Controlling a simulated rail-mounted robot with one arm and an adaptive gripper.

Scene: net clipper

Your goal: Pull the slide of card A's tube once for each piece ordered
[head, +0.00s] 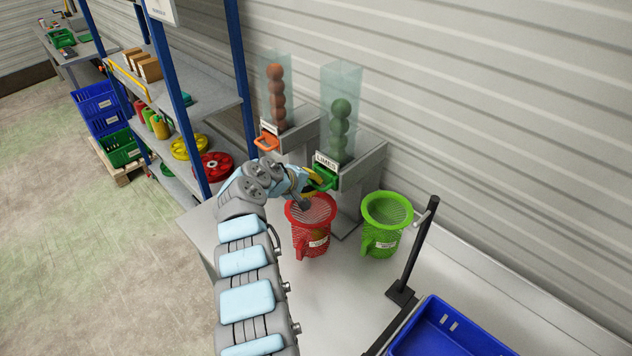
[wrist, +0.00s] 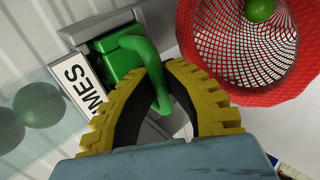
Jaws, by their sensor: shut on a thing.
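The tube of green limes (head: 341,115) stands at the back, with several limes stacked inside and a "LIMES" label (head: 326,161) on its front. Its green slide (head: 323,179) has a loop handle, which also shows in the wrist view (wrist: 155,75). My gripper (head: 312,188) is shut on this handle, with its yellow-ribbed fingers on either side of it in the wrist view (wrist: 162,85). A second tube (head: 276,92) holds several orange-brown balls and has an orange slide (head: 266,143). No readable card A shows in either view.
A red net basket (head: 311,212) stands below the lime slide; a lime (wrist: 260,10) shows in it in the wrist view. A green net basket (head: 386,222) stands to its right. A dark post (head: 420,250) and a blue crate (head: 440,330) are at front right.

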